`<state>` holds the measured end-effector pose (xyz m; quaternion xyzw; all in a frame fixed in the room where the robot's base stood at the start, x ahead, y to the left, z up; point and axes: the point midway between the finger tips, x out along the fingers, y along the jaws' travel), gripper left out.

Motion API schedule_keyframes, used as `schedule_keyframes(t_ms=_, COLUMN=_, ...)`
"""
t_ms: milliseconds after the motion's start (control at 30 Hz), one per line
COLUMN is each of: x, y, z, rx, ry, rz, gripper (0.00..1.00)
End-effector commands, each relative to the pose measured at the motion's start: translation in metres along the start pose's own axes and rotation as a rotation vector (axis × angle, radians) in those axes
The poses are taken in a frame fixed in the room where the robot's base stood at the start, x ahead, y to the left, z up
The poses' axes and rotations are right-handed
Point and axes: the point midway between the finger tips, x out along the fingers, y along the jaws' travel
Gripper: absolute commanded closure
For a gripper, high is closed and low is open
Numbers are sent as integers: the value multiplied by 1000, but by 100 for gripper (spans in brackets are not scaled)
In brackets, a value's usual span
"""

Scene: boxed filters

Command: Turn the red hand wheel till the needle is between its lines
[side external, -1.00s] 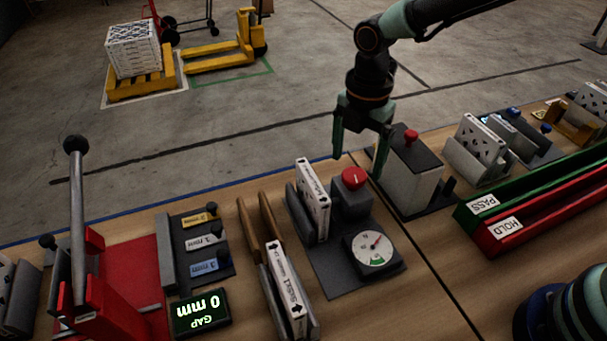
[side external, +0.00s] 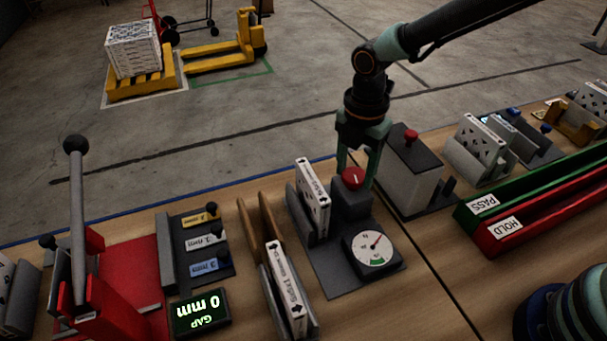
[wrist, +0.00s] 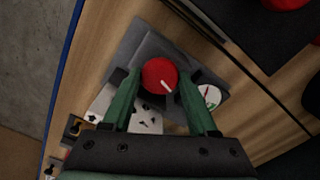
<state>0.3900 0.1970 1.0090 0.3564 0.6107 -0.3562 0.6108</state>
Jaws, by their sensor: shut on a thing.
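The red hand wheel (side external: 353,178) sits on top of a dark grey block on a grey base plate. A white line marks its top; it also shows in the wrist view (wrist: 160,75). My gripper (side external: 358,182) points down with one finger on each side of the wheel, shut on it; it also shows in the wrist view (wrist: 155,82). The round dial (side external: 372,248) stands in front of the wheel, with a green zone at its lower edge. Its red needle points to the upper right, away from the green zone. In the wrist view the dial (wrist: 209,96) is partly hidden by a finger.
A boxed white filter (side external: 314,199) stands in a holder just left of the wheel. A grey box with a red button (side external: 411,136) stands close on the right. Green and red trays (side external: 520,222) lie farther right. A red press with a tall lever (side external: 80,220) is at left.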

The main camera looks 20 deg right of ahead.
Motion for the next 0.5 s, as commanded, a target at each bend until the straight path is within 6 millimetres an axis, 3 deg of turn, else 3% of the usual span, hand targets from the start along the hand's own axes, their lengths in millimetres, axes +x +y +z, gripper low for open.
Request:
schedule_keyframes(t_ms=267, x=-1, y=0, z=0, rx=90, ry=0, rz=-1, gripper=97)
schedule_keyframes(t_ms=500, x=-1, y=0, z=0, rx=275, ry=0, rz=-1, gripper=97)
